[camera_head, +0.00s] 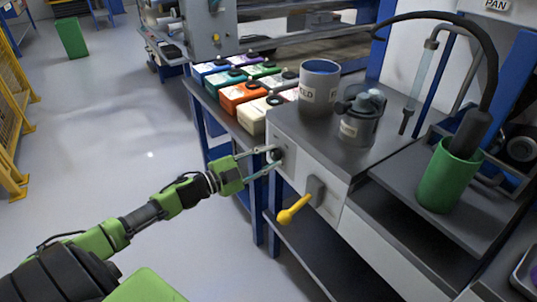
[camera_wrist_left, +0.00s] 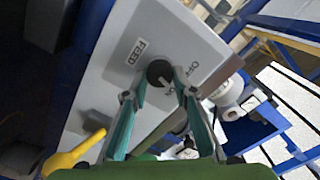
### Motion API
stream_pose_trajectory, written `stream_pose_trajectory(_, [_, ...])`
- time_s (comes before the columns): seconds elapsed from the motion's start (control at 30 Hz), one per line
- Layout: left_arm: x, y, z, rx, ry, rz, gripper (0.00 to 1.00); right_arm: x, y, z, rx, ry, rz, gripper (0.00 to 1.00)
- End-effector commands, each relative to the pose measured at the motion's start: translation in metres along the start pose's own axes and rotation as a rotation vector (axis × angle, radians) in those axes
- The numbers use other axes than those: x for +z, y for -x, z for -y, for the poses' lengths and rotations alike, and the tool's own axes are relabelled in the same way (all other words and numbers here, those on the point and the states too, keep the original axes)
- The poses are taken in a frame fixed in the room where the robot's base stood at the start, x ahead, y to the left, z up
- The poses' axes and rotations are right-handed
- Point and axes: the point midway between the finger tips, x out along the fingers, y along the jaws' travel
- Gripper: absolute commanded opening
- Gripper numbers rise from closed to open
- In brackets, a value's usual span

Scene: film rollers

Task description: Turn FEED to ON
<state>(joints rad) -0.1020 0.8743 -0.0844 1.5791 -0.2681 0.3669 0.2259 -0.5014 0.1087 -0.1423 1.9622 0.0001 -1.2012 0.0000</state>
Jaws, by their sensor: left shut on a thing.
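The FEED knob (camera_wrist_left: 160,74) is a small dark round knob with a light pointer mark, on the grey front panel (camera_wrist_left: 110,80) of the bench unit. In the left wrist view the FEED label sits to its left and an OFF label to its right. My left gripper (camera_wrist_left: 166,80) has its fingertips on either side of the knob and is shut on it. In the head view my left gripper (camera_head: 272,160) reaches the knob (camera_head: 276,155) from the left. The pointer's exact setting is hard to read. My right gripper is not in view.
A yellow-handled lever (camera_head: 294,210) sticks out of the panel below and right of the knob; it also shows in the left wrist view (camera_wrist_left: 75,158). Metal cans (camera_head: 318,88) stand on the unit. Coloured containers (camera_head: 240,95) stand behind. A green cup (camera_head: 447,178) stands at right.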

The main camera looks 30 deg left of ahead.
Motion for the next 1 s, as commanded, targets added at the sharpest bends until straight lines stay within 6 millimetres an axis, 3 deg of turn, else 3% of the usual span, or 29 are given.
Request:
stream_pose_trajectory(0.4, [0.000, 0.000, -0.002, 0.001, -0.260, -0.001, 0.04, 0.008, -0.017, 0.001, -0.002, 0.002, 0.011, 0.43])
stream_pose_trajectory(1.0, [0.000, 0.000, -0.003, 0.003, -0.333, -0.001, 0.04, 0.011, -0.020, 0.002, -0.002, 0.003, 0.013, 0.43])
